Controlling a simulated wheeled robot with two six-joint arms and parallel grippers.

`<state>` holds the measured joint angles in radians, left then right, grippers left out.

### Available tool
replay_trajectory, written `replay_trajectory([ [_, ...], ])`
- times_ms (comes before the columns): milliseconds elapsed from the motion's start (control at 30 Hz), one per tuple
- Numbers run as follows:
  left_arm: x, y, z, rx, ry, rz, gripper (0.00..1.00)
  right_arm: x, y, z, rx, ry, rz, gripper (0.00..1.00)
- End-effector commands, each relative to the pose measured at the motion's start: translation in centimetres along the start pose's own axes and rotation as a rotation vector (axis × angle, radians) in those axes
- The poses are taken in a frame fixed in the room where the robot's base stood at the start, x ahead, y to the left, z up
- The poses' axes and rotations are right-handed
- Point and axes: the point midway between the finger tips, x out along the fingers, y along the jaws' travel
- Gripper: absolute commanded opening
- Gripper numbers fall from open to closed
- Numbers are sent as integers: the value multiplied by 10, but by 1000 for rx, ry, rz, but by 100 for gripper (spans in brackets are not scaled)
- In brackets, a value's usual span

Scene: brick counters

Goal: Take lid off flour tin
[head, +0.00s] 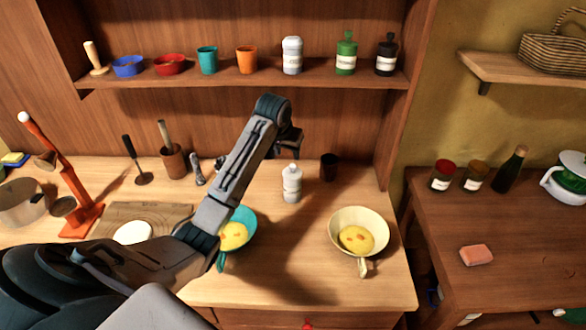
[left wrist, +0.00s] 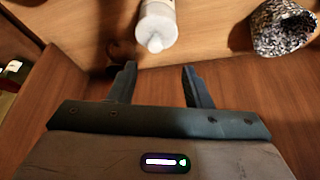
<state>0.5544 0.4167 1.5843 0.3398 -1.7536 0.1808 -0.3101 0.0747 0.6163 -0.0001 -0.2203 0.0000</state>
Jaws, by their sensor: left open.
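A white tin (head: 291,187) with a label stands upright on the wooden counter; its print is too small to read. Its white knobbed lid (head: 291,169) is on top. In the left wrist view a white tin (left wrist: 158,18) is at the top, its knobbed end towards me, beyond the fingertips. My left gripper (head: 291,141) is above and behind the counter tin in the head picture, partly hidden by my arm. In the left wrist view the gripper (left wrist: 158,75) is open, with nothing between its fingers. A similar white tin (head: 292,56) stands on the shelf. My right gripper is not in view.
A dark cup (head: 329,167) stands right of the counter tin. A teal pan (head: 247,222) and a cream pan (head: 376,224) hold yellow food in front. A speckled object (left wrist: 283,27) shows in the wrist view. The shelf (head: 225,80) hangs above the counter.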

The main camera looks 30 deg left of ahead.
Motion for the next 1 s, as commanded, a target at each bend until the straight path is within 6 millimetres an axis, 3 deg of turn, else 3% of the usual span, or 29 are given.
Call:
replay_trajectory([
  [133,12,0,0,0,0,0,45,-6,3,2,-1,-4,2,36],
  [267,20,3,1,0,-1,0,45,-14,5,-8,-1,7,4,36],
  [433,41,8,6,1,-3,1,45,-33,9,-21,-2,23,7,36],
  [600,62,7,6,0,0,0,45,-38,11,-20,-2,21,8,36],
  [867,67,7,6,1,2,-1,45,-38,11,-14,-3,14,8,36],
  [1000,67,7,6,1,2,-1,21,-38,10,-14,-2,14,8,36],
])
